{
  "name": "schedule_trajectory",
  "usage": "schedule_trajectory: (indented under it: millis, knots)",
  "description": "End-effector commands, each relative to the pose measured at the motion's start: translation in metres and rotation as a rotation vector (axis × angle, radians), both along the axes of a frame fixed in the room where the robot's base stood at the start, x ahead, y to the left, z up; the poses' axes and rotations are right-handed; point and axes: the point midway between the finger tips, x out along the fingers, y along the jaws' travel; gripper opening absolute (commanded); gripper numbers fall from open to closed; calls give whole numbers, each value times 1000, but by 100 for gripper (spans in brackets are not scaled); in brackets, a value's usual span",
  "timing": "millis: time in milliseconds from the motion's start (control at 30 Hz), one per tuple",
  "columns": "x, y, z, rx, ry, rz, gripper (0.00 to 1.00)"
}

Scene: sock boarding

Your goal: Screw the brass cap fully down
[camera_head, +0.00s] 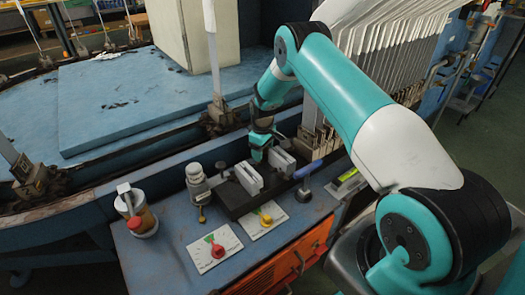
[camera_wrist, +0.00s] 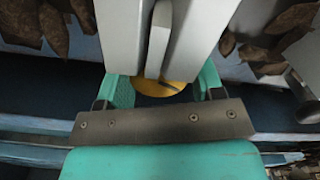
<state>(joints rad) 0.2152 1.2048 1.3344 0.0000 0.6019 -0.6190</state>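The brass cap shows in the wrist view as a yellow disc (camera_wrist: 178,90), partly covered by pale grey slabs in front of it. My gripper (camera_wrist: 163,88) has teal fingers on the left and right of the disc. Any gap between fingers and cap is too small to tell, so I cannot see whether they grip it. In the head view my gripper (camera_head: 260,150) points down behind the two grey blocks (camera_head: 248,181) on a black base. The cap is hidden there, and how far down it sits does not show.
The blue bench top (camera_head: 170,252) holds a jar with a red knob (camera_head: 136,215), a grey canister (camera_head: 198,183), dial plates with red (camera_head: 217,251) and yellow (camera_head: 265,219) knobs, and a blue-handled tool (camera_head: 306,172). Upright white boards (camera_head: 385,45) stand close behind my arm.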

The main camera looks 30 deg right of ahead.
Motion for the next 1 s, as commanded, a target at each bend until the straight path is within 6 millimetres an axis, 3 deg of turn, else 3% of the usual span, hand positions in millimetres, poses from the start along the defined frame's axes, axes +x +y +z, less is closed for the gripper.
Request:
schedule_trajectory:
  millis: [33, 133, 567, 1000]
  knots:
    - [0, 0, 0, 0, 0, 0, 50]
    - [0, 0, 0, 0, 0, 0, 28]
    - [0, -1, 1, 0, 1, -81, 28]
    - [0, -3, 1, 0, 1, -411, 28]
